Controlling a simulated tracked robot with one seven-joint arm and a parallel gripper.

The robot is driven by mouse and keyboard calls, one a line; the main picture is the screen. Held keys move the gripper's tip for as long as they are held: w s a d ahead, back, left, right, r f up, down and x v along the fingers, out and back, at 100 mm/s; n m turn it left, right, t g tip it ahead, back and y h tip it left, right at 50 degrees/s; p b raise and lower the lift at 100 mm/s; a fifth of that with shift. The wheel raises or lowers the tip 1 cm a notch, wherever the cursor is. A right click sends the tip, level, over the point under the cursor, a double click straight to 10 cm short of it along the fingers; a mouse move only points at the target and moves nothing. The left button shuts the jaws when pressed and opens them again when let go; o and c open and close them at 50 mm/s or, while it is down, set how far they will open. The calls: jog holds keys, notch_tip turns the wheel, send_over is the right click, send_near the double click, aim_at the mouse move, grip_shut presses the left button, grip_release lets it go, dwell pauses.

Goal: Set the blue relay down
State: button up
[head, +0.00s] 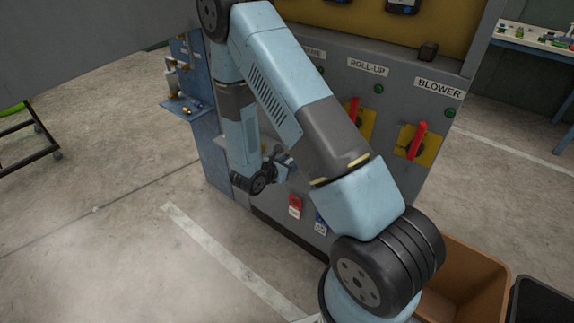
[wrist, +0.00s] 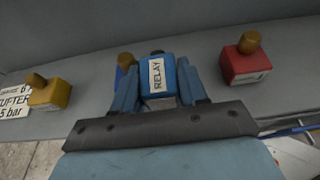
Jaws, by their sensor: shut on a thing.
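In the wrist view the blue relay (wrist: 157,77), with a white RELAY label, sits between the two blue fingers of my gripper (wrist: 158,68). The gripper is shut on it. A grey surface lies behind it; I cannot tell whether the relay touches that surface. In the head view my gripper (head: 284,164) shows small beside the cabinet front, partly behind my arm, and the relay cannot be made out there.
In the wrist view a yellow block (wrist: 50,93) stands left, a red block (wrist: 245,63) right, and a partly hidden blue block with a knob (wrist: 125,60) is close behind the left finger. In the head view red-handled switches (head: 417,140) and a brown bin (head: 462,284) are at right.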

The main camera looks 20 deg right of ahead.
jog(key=shift+f, duration=0.25)
jog(key=shift+s+f, duration=0.2)
jog(key=shift+f, duration=0.1)
jog(key=o, duration=1)
jog(key=shift+o, duration=0.3)
jog(key=shift+a, duration=0.1)
jog(key=shift+r, duration=0.15)
